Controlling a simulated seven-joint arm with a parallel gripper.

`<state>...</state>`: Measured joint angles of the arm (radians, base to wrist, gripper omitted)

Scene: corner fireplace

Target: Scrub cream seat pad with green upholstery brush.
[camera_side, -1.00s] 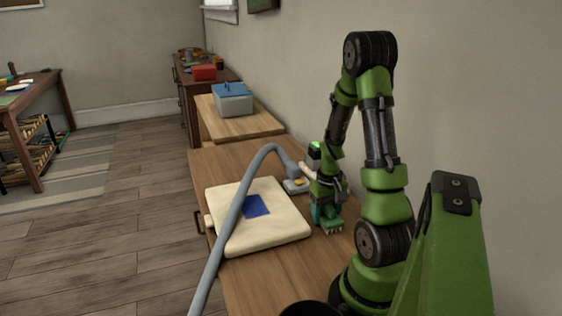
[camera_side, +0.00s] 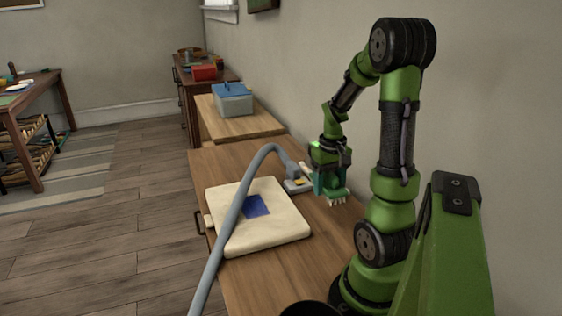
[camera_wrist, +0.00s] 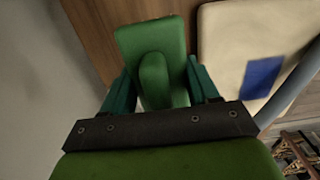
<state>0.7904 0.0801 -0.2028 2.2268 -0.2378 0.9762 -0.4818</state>
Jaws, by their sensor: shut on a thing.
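The cream seat pad (camera_side: 268,229) lies flat on the wooden bench top, with a dark blue patch (camera_side: 257,206) on it. The pad (camera_wrist: 228,66) and its blue patch (camera_wrist: 262,77) also show at the right of the wrist view. My gripper (camera_side: 329,182) is shut on the green upholstery brush (camera_wrist: 150,40), whose pale bristles (camera_side: 337,198) point down in the side view. The brush is held above the bench top, right of and behind the pad, apart from it. In the wrist view my gripper (camera_wrist: 162,88) has a finger on each side of the brush's raised grip.
A grey hose (camera_side: 234,215) arches over the pad to a grey nozzle head (camera_side: 297,184) on the bench, close to the brush. A grey box with blue lid (camera_side: 232,100) stands farther back. The wall is close on the right.

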